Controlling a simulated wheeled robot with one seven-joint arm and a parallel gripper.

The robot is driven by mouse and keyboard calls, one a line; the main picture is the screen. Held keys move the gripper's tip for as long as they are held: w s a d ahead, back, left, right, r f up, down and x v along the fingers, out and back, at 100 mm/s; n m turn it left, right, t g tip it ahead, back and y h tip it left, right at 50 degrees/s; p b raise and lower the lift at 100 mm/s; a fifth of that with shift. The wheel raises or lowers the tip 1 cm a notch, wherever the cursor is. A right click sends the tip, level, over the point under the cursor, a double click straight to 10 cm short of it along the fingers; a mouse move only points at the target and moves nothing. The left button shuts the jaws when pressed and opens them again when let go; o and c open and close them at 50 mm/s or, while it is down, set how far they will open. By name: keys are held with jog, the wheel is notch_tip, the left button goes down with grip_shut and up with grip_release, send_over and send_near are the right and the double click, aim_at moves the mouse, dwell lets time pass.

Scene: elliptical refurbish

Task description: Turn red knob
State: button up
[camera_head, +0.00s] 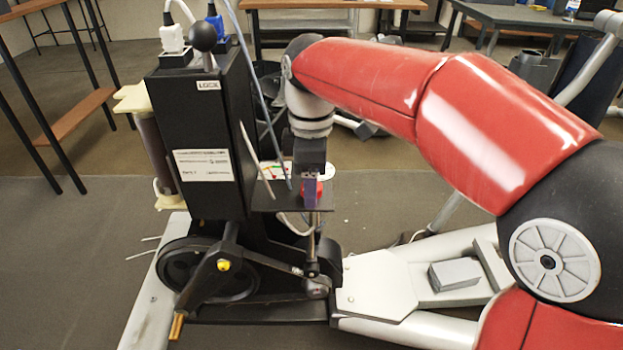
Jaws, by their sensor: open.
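The red knob (321,187) sits on a small dark shelf at the right of the black machine. Most of it is hidden behind my gripper. My gripper (309,204) hangs from above with its fingers pointing down, at the knob. One purple-grey finger shows in front of the knob, and the other finger is hidden. The gripper is open. I cannot tell whether its fingers touch the knob or only stand around it.
The black machine housing (203,140) with a lever ball on top stands left of my gripper. Cables hang close by. A crank arm (224,266) and grey frame (398,283) lie below. Tables (335,5) stand at the back.

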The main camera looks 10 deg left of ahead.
jog(key=c, duration=1)
jog(key=shift+r+m+p, duration=0.1)
jog(key=shift+m+p, duration=0.2)
jog(key=m+p, duration=0.2)
jog(key=m, duration=0.1)
jog(key=shift+m+p, duration=0.95)
jog(key=shift+m, duration=1.15)
jog(key=o, duration=1)
